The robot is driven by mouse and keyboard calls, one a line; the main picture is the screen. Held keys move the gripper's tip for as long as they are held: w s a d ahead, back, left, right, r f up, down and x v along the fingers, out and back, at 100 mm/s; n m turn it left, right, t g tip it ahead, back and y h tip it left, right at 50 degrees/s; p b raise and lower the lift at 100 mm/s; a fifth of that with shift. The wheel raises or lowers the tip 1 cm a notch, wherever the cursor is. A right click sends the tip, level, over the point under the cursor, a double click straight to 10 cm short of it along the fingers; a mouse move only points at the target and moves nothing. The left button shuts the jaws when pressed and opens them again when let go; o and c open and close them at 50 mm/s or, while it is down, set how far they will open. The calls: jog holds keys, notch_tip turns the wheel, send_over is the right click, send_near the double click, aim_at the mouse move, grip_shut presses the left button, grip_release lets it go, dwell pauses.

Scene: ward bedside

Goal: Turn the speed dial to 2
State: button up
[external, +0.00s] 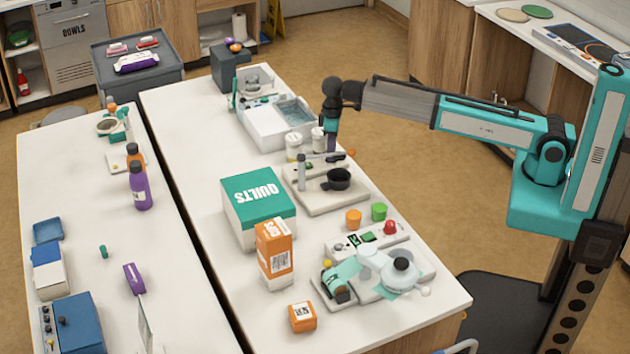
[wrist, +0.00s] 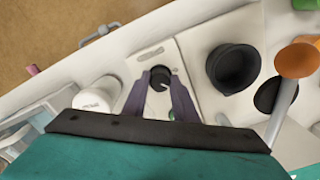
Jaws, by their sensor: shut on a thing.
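A small black round dial (wrist: 160,78) with a pale pointer line sits on a narrow white panel (wrist: 150,55) in the wrist view. My gripper (wrist: 160,88) has its two dark fingers on either side of the dial, shut on it. Faint marking shows on the panel beyond the dial, too small to read, so I cannot tell the dial's setting. The dial is hidden there by the gripper.
A black cup (wrist: 235,68) on a pale base stands right of the panel; it also shows in the external view (external: 338,179). A white jar (wrist: 97,97) stands close on the left. An orange-topped stem (wrist: 295,60) rises at the right. A green-lidded box (external: 258,197) stands nearer.

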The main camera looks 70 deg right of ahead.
jog(key=m, duration=1)
jog(key=shift+m+b, duration=0.3)
jog(key=shift+m, duration=1.9)
jog(key=o, duration=1)
jog(key=shift+o, duration=0.2)
jog(key=shift+r, duration=0.1)
notch_tip(320, 180, up, 14)
jog(key=b, duration=0.3)
jog(key=shift+f, duration=0.2)
